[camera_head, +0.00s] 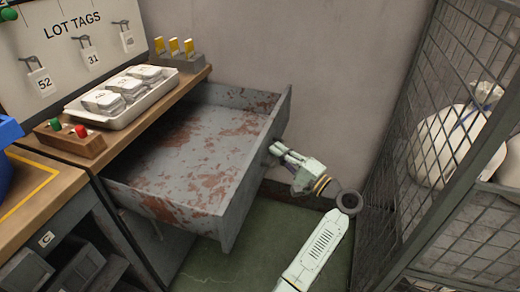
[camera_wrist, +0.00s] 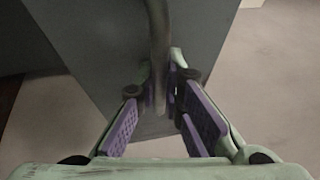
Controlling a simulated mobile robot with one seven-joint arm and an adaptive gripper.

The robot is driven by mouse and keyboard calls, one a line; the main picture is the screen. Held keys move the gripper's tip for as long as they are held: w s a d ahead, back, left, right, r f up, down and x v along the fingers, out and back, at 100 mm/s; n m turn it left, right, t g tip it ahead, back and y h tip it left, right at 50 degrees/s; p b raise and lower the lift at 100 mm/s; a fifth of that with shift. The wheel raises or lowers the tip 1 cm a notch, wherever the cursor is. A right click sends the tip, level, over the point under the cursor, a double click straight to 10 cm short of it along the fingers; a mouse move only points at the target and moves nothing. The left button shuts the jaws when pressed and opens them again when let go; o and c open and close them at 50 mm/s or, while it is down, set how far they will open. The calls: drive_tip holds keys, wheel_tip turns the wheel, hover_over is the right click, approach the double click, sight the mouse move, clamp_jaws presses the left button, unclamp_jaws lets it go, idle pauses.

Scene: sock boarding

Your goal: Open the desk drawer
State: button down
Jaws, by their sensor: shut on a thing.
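The desk drawer (camera_head: 200,155) is pulled far out from under the wooden desk top. Its grey metal inside is worn with rusty patches, and it looks empty. My gripper (camera_head: 277,155) is at the outer face of the drawer's front panel (camera_head: 262,165). In the wrist view my gripper (camera_wrist: 161,100) has its purple-padded fingers on either side of the drawer's bar handle (camera_wrist: 160,55), shut on it.
A white tray (camera_head: 120,112) of packets, a block with yellow-topped pegs (camera_head: 180,58) and a wooden block with red and green knobs (camera_head: 70,138) stand on the desk. A wire mesh cage (camera_head: 400,150) with white sacks (camera_head: 450,140) stands at right. Green floor (camera_head: 260,240) shows below the drawer.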

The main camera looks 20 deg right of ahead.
drive_tip(key=shift+s+d, duration=0.4)
drive_tip(key=shift+d, duration=0.2)
drive_tip(key=c, duration=2)
unclamp_jaws()
drive_tip(key=shift+o, duration=0.2)
drive_tip(key=v, duration=0.7)
drive_tip(key=shift+s+d, duration=0.15)
drive_tip(key=shift+s, duration=0.05)
